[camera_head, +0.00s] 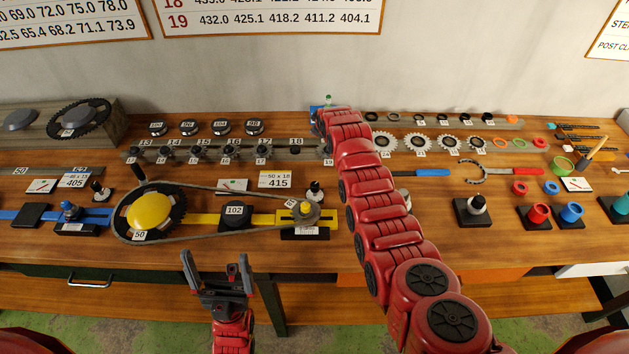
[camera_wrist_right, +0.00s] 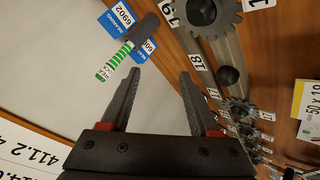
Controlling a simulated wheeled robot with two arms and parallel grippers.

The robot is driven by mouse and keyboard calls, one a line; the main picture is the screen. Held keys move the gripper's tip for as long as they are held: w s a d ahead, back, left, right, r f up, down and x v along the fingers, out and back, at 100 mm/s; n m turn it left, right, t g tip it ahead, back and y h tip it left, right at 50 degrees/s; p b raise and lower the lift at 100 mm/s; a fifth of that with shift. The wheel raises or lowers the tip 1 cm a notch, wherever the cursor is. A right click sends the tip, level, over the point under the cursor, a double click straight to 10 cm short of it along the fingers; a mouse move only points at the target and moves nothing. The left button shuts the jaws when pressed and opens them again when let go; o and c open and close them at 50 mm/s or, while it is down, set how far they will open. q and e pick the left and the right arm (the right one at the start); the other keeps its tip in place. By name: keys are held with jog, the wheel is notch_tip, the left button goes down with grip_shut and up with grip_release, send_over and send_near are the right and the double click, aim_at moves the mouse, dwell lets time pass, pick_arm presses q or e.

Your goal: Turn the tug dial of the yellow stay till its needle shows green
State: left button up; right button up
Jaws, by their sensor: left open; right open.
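The yellow stay (camera_head: 264,219) lies along the bench, with a yellow-capped chainring marked 50 (camera_head: 150,211) at its left and a small sprocket (camera_head: 305,211) at its right, a chain looped around both. A black round piece marked 102 (camera_head: 235,211) sits between them. A small black-and-white knob (camera_head: 315,190) stands behind the sprocket; I cannot tell whether it is the tug dial. A white gauge card (camera_head: 233,186) lies behind the chain, its needle too small to read. My left gripper (camera_head: 218,268) is open and empty before the bench edge. My right gripper (camera_wrist_right: 158,78) is open.
A green-and-white striped handle (camera_wrist_right: 115,62) is near the right fingertips, apart from them as far as I can see. My right arm crosses the bench to the back rail. Numbered sprockets (camera_head: 190,151) line the rear. The blue stay (camera_head: 95,216) is at left.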

jog(key=s+a+r+n+g, duration=0.2)
jog(key=s+r+g, duration=0.2)
jog(key=s, duration=0.2)
notch_tip(320, 180, up, 8)
jog(key=n+g+h, duration=0.2)
jog(key=n+g, duration=0.1)
jog(key=g, duration=0.2)
send_over(315, 184)
notch_tip(315, 184, down, 17)
jog(key=b, duration=0.3)
jog(key=shift+a+r+b, duration=0.1)
jog(key=shift+r+b, duration=0.05)
jog(key=shift+b, duration=0.2)
jog(key=shift+f, duration=0.4)
grip_shut()
